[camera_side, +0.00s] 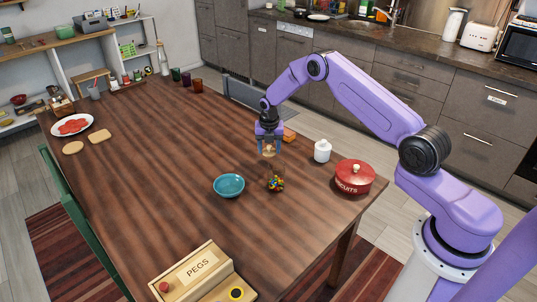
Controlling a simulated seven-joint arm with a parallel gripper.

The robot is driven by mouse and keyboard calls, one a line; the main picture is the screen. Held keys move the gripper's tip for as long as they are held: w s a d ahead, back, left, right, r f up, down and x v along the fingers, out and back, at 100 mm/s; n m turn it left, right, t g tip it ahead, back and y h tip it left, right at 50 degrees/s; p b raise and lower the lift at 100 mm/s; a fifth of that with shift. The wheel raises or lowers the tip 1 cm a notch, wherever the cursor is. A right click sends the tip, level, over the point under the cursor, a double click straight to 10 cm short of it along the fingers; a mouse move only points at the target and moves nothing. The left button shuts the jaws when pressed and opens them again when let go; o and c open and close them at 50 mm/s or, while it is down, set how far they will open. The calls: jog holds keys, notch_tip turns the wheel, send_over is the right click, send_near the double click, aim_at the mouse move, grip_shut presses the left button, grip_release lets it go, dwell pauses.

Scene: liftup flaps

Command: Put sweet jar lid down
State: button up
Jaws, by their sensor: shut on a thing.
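My gripper (268,146) points straight down over the wooden table, shut on the small tan sweet jar lid (268,152). Its fingers partly hide the lid. The clear sweet jar (276,183), with colourful sweets inside, stands on the table just below and slightly right of the lid in the picture. The lid appears held above the jar and apart from it; the exact gap is hard to judge.
A teal bowl (229,186) stands left of the jar. A white lidded pot (322,151) and a red biscuit tin (354,177) stand to the right. A pegs box (197,273) is at the front edge. An orange-brown item (289,134) lies behind the gripper. The table's left middle is clear.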

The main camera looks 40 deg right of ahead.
aim_at(268, 150)
jog(key=shift+w+f, duration=0.2)
jog(key=shift+f, duration=1.5)
jog(key=shift+f, duration=0.2)
jog(key=o, duration=1)
jog(key=shift+r, duration=0.1)
